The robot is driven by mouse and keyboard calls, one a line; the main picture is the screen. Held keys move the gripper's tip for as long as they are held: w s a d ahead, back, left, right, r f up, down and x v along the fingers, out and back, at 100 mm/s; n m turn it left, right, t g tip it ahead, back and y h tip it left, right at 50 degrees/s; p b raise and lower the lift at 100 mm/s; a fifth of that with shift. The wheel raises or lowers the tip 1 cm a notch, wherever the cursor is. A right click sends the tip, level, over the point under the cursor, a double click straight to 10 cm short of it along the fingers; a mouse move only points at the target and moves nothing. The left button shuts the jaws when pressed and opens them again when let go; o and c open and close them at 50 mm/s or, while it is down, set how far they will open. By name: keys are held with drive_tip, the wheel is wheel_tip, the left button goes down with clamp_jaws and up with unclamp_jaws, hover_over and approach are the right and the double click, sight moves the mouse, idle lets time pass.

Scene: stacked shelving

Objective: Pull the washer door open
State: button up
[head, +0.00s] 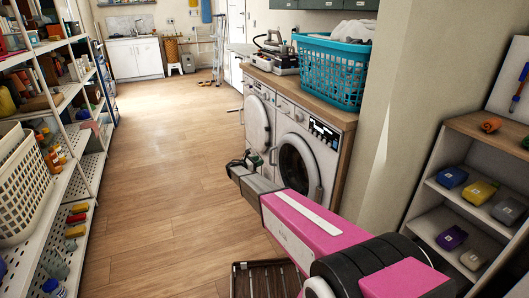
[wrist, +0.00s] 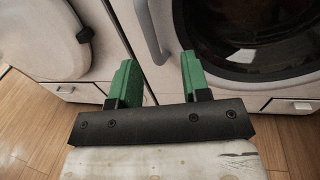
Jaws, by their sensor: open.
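Two white front-loading machines stand side by side under a wooden counter. The near one (head: 318,138) has a round dark-glass door (head: 296,165), which looks shut. This door (wrist: 250,35) fills the upper right of the wrist view, with a grey curved handle (wrist: 150,28) at its left edge. The far machine (head: 246,98) has a plain white round door (head: 258,122); it also shows at upper left in the wrist view (wrist: 45,35). My gripper (head: 250,160) is open and empty, its green fingers (wrist: 157,68) pointing toward the near door's handle, apparently without touching it.
A teal laundry basket (head: 330,72) and a grey appliance (head: 275,58) stand on the counter. White shelving (head: 85,165) lines the left side. A small shelf unit (head: 470,205) stands at right, past a wall pillar. A slatted crate (head: 265,265) lies below my arm. The wooden floor between is clear.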

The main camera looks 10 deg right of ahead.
sight(270, 161)
drive_tip(key=shift+n+t, duration=0.3)
drive_tip(key=x, duration=0.3)
drive_tip(key=w+x, duration=0.1)
drive_tip(key=x, duration=0.6)
drive_tip(key=shift+w+a, duration=0.15)
drive_tip(key=shift+w, duration=0.2)
drive_tip(key=shift+c, duration=0.2)
clamp_jaws()
drive_tip(key=shift+a, duration=0.1)
